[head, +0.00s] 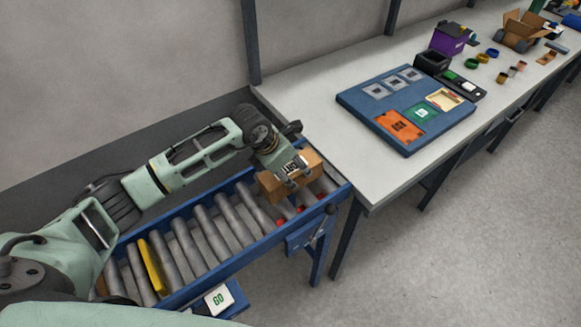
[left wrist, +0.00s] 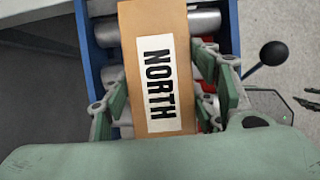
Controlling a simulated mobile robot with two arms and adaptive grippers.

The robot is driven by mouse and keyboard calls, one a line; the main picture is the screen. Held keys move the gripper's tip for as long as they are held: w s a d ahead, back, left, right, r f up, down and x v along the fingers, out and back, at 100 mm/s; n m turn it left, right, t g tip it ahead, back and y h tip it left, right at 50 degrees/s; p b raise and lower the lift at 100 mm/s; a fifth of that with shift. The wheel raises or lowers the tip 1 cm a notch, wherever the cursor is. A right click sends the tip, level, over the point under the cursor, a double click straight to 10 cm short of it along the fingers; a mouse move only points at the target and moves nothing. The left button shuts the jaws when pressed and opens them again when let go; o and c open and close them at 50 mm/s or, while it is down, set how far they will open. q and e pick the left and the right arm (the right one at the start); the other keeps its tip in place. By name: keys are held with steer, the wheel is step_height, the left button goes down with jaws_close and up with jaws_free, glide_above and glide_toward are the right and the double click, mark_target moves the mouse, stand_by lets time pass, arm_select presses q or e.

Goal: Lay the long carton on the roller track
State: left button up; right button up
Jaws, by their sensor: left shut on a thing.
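The long carton (head: 271,188) is brown, with a white label that reads NORTH in the left wrist view (left wrist: 158,20). My left gripper (head: 291,172) is shut on the carton from above. In the left wrist view its green-padded fingers (left wrist: 165,100) stand on both sides of the carton. Rollers show beneath and beside the carton. I cannot tell whether its underside touches them. My right gripper is not in view.
A yellow bar (head: 152,267) crosses the track near its left end. A GO button (head: 218,299) is at the track's front, and a black-knobbed lever (left wrist: 272,53) stands at its side. A pale table (head: 340,150) with a blue board (head: 356,99) adjoins the right end.

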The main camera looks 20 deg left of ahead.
arm_select(q)
steer(key=o, duration=1.5)
steer(key=shift+o, duration=0.2)
